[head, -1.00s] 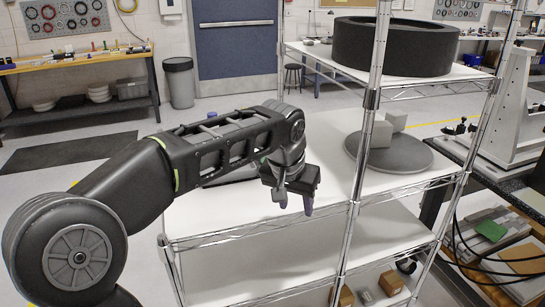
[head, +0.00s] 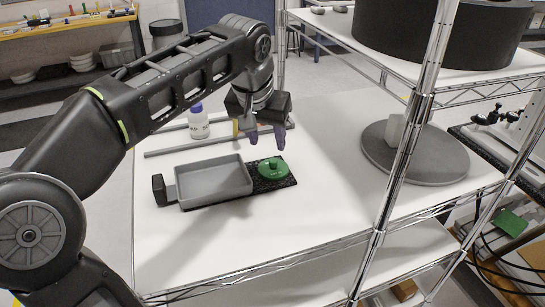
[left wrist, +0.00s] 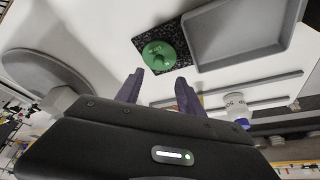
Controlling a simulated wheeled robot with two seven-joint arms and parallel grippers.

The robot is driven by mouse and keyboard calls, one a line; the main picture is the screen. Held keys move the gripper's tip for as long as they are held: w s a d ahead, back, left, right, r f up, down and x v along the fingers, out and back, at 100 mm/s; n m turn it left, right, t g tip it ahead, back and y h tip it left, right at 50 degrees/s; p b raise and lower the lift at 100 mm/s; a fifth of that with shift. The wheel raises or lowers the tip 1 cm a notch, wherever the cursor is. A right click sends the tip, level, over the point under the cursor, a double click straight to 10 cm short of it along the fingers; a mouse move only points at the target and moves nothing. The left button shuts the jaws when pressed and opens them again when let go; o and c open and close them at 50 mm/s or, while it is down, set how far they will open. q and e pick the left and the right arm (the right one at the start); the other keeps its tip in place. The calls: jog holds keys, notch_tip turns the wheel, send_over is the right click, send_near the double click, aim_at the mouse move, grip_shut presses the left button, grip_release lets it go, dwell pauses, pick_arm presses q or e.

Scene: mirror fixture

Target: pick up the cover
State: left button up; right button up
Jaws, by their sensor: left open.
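The cover is likely the green round piece with a knob (head: 273,168). It lies on a black speckled plate (head: 285,183) beside a grey tray (head: 216,200) on the white shelf. The cover also shows in the left wrist view (left wrist: 159,56), just beyond the fingertips. My left gripper (head: 266,141) is open and empty, above and behind the cover in the head view, apart from it. Its two purple fingers show in the left wrist view (left wrist: 158,88). My right gripper is not in view.
A grey round disc (head: 440,160) with a light block (head: 396,131) sits at right. The shelf's front is clear.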

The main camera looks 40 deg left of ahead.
aim_at(273, 160)
pick_arm(q)
jog(key=shift+x, duration=1.25)
jog(key=shift+d+f, duration=0.1)
jog(key=shift+d, duration=0.05)
jog(key=x, duration=0.5)
jog(key=shift+d+p, duration=0.1)
jog(key=shift+p, duration=0.25)
jog(key=shift+c, duration=0.4)
grip_shut()
